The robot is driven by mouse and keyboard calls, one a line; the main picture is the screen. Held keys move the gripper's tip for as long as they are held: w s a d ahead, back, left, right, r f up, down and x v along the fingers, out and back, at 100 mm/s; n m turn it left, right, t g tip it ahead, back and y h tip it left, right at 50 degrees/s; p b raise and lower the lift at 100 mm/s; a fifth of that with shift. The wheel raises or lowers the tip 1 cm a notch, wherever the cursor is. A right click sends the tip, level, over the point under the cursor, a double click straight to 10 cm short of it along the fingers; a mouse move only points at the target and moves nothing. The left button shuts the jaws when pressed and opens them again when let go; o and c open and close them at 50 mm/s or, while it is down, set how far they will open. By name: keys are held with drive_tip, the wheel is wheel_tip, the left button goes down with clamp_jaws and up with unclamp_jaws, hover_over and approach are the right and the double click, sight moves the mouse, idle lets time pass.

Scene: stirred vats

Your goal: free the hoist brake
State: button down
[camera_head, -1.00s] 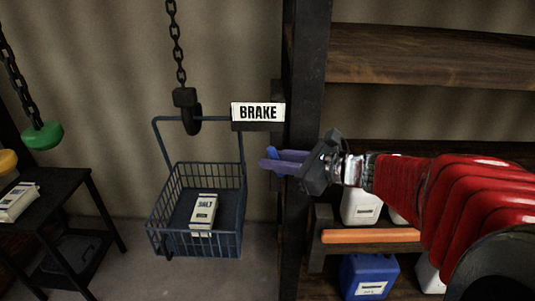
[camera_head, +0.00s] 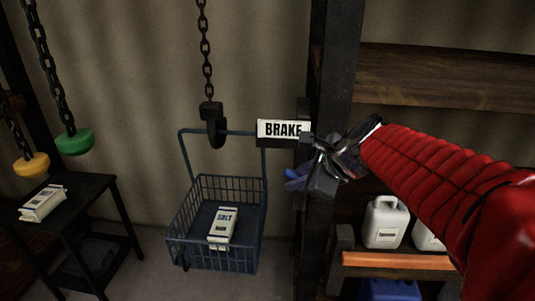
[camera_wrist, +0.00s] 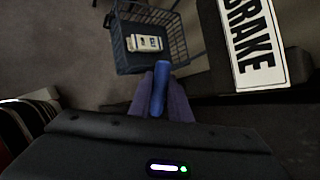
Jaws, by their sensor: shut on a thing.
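The white BRAKE sign (camera_head: 284,130) is fixed beside a dark post, right of the hoist. My gripper (camera_head: 296,182) is just below the sign, pointing left and down, with purple fingers. It is shut on a blue handle, which shows between the fingers in the wrist view (camera_wrist: 159,88). The handle's mount is hidden by my gripper. The wrist view also shows the sign (camera_wrist: 253,42) at upper right. A blue wire basket (camera_head: 252,255) hangs from a dark hook (camera_head: 213,125) on a chain (camera_head: 205,50). A white salt packet (camera_head: 222,228) lies in the basket.
The dark post (camera_head: 337,90) and wooden shelves (camera_head: 440,78) stand at right, with a white jug (camera_head: 384,222) behind an orange bar (camera_head: 398,260). At left, green (camera_head: 75,142) and yellow (camera_head: 32,166) pulls hang near a black table (camera_head: 88,188) carrying a white packet (camera_head: 43,203).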

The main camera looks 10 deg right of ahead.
drive_tip(key=shift+a+f+n+g+h, duration=0.15)
drive_tip(key=shift+n+g+h, duration=0.5)
drive_tip(key=shift+h, duration=0.95)
drive_tip(key=shift+f+n+g+h, duration=0.1)
drive_tip(key=shift+n+g+h, duration=0.25)
drive_tip(key=shift+h, duration=0.65)
drive_tip(key=c, duration=2)
unclamp_jaws()
drive_tip(key=shift+o, duration=0.4)
drive_tip(key=shift+s+a+r, duration=0.1)
drive_tip(key=shift+s+r, duration=0.25)
drive_tip(key=shift+r, duration=0.3)
drive_tip(key=v, duration=1.2)
drive_tip(key=shift+s+a, duration=0.2)
drive_tip(key=shift+a, duration=0.05)
